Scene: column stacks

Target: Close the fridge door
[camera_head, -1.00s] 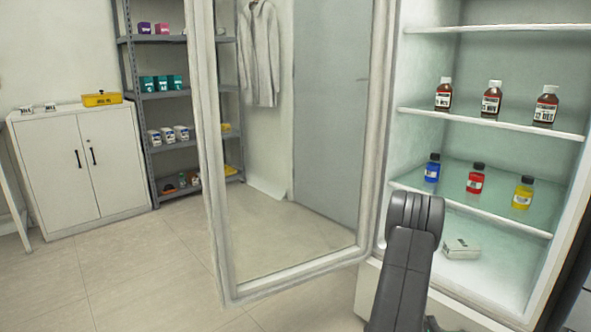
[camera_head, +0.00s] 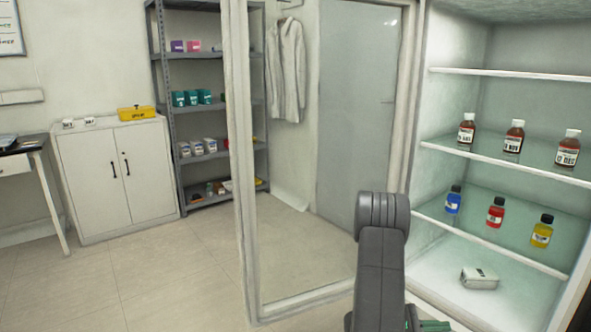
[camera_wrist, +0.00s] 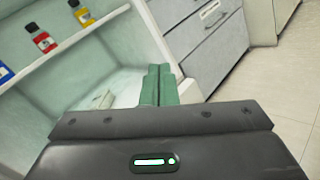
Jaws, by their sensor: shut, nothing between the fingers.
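The fridge (camera_head: 480,62) stands open at the right of the head view. Its glass door (camera_head: 243,190), with a pale frame, is swung wide out to the left. Several bottles and a small white box (camera_head: 479,278) are inside on the shelves and floor. My gripper shows in the wrist view (camera_wrist: 159,85) with its green fingers together and empty, in front of the fridge's lower opening and apart from the door. In the head view, my arm covers part of the door's lower right corner and the gripper is only partly seen at the bottom edge.
A white cabinet (camera_head: 115,180) and a grey shelf rack (camera_head: 163,100) with boxes stand at the back left. A desk (camera_head: 40,148) is at the far left. The tiled floor (camera_head: 160,270) left of the door is clear. Grey drawers (camera_wrist: 212,45) stand beside the fridge in the wrist view.

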